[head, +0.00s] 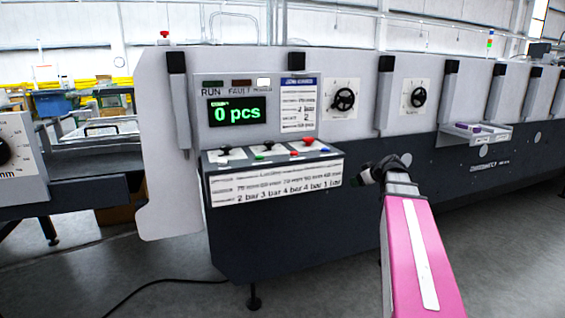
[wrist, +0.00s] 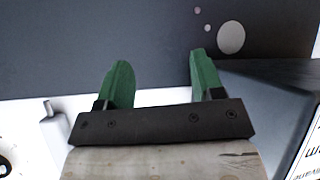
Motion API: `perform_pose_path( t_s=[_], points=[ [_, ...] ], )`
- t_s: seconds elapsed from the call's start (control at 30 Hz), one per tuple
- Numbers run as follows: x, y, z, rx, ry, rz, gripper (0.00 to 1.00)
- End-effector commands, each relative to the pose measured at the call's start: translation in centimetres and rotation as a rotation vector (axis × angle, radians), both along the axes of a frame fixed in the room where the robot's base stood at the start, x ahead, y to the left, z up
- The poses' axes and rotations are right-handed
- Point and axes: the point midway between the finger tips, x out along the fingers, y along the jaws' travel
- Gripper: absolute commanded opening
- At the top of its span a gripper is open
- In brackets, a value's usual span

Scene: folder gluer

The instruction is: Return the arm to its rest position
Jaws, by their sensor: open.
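My arm, with a pink link, reaches up from the lower right of the head view. My gripper (wrist: 158,80) shows in the wrist view with its two green fingers apart and nothing between them. In the head view the dark end of my arm is in front of the machine's dark lower panel (head: 450,170), just right of the control console (head: 275,180). The fingers are hard to make out there. In the wrist view a dark panel (wrist: 60,45) fills the background beyond the fingers.
The console has several coloured knobs and a pressure label. Above it a display (head: 237,111) reads 0 pcs. Two dial knobs (head: 344,99) (head: 418,97) are on the machine's face. A small shelf (head: 475,133) holds a purple item. Open grey floor (head: 150,275) lies in front, with a black cable.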

Motion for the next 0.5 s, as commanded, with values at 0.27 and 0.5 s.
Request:
perform_pose_path(
  t_s=[0.27, 0.5],
  points=[
    [-6.7, 6.7, -13.2, 0.027, 0.424, -0.138, 0.61],
    [-14.0, 10.4, -22.2, -0.037, 0.733, -0.338, 0.61]
  ],
)
